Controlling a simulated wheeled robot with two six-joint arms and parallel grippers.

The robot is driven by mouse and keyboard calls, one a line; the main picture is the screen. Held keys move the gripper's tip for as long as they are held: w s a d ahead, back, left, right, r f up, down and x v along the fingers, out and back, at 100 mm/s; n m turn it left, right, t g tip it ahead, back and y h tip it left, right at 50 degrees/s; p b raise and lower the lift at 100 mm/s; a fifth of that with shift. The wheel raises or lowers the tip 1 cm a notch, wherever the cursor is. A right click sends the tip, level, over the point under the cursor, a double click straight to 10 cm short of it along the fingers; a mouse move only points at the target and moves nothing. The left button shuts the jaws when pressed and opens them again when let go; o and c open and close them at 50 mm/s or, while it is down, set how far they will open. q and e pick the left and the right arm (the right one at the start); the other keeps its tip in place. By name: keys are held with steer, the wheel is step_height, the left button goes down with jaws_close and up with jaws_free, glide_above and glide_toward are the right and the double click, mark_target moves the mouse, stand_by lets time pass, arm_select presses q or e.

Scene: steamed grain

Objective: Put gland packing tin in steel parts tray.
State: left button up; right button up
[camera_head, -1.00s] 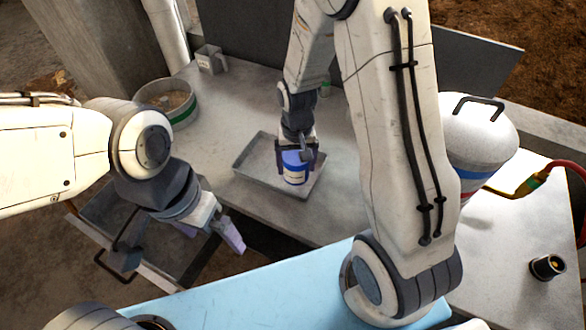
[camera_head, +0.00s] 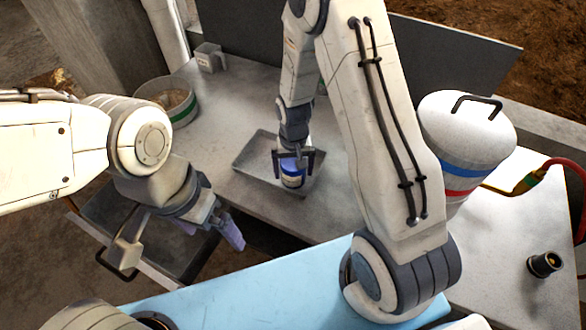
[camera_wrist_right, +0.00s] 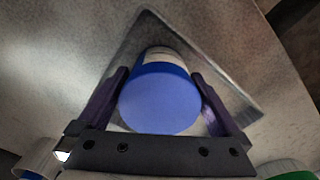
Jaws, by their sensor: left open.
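The gland packing tin (camera_head: 292,180), a pale round tin with a blue lid, is upright inside the outline of the steel parts tray (camera_head: 250,178), toward its front right. It also shows in the right wrist view (camera_wrist_right: 160,98), lid facing the camera, with the tray around it (camera_wrist_right: 238,101). My right gripper (camera_head: 294,172) reaches down over the tin, with its dark fingers (camera_wrist_right: 160,85) on either side, seemingly against it. I cannot tell whether the tin's base touches the tray floor. My left gripper (camera_head: 213,228) is open and empty, left of the tray beyond the table's edge.
A white lidded bucket (camera_head: 466,135) stands right of my right arm. A black fitting (camera_head: 544,264) lies at the front right. The table left of the tray is clear.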

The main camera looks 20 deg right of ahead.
mark_target(293, 161)
steer(key=shift+r, duration=0.25)
step_height(293, 161, up, 12)
steer(key=shift+f+b, duration=0.1)
steer(key=shift+b, duration=0.25)
step_height(293, 161, down, 12)
steer(key=shift+s+p, duration=0.1)
steer(key=shift+p, duration=0.4)
steer(key=shift+r, duration=1.5)
